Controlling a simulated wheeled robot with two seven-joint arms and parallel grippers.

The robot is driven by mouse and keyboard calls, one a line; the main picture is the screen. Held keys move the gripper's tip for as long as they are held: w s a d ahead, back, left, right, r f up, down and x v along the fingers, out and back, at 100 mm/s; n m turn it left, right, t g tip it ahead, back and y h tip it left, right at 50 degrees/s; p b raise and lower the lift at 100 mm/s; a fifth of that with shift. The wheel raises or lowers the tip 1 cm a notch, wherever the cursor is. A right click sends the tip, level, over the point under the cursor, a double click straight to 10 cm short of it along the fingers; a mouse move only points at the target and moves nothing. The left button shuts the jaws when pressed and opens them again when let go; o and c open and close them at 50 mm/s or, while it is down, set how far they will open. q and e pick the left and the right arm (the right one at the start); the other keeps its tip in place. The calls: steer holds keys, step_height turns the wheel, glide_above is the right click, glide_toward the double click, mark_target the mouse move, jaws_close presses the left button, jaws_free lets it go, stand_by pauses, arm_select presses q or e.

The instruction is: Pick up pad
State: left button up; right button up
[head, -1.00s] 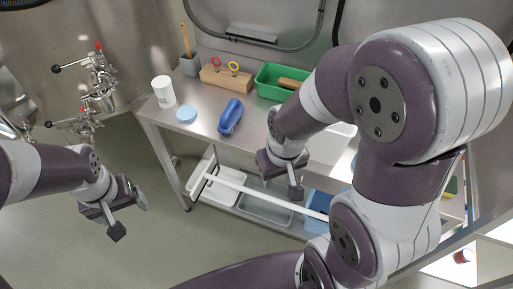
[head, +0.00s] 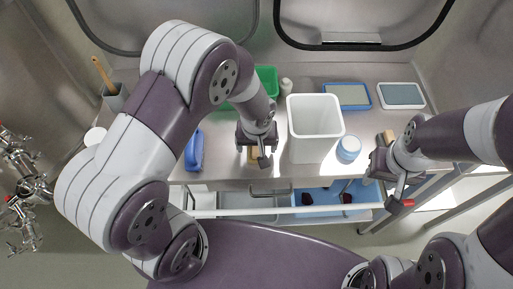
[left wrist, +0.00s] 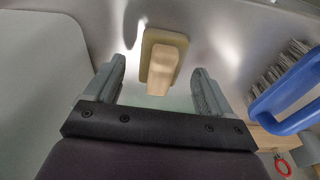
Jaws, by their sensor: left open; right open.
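The pad is a flat yellow-green piece with a pale beige block-like grip on its back (left wrist: 160,62). In the left wrist view it lies on the steel table, ahead of and between my left gripper's fingers (left wrist: 161,88), not held. In the head view my left gripper (head: 254,156) is open over the front of the table, and a bit of the pad shows beneath it, mostly hidden. My right gripper (head: 391,188) is open and empty at the table's front right edge.
A blue brush (head: 194,150) lies left of the left gripper; its bristles show in the left wrist view (left wrist: 290,88). A white bin (head: 314,128) and a blue-and-white jar (head: 348,149) stand to its right.

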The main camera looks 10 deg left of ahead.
arm_select(q)
steer(key=shift+s+f, duration=0.1)
steer(key=shift+f, duration=0.55)
steer(key=shift+w, duration=0.25)
steer(key=shift+c, duration=0.9)
steer(key=shift+s, duration=0.1)
steer(key=c, duration=1)
steer(key=shift+o, duration=0.2)
step_height(320, 180, up, 10)
steer(key=shift+r, duration=0.1)
steer(key=shift+o, duration=1.3)
steer(key=shift+c, duration=0.8)
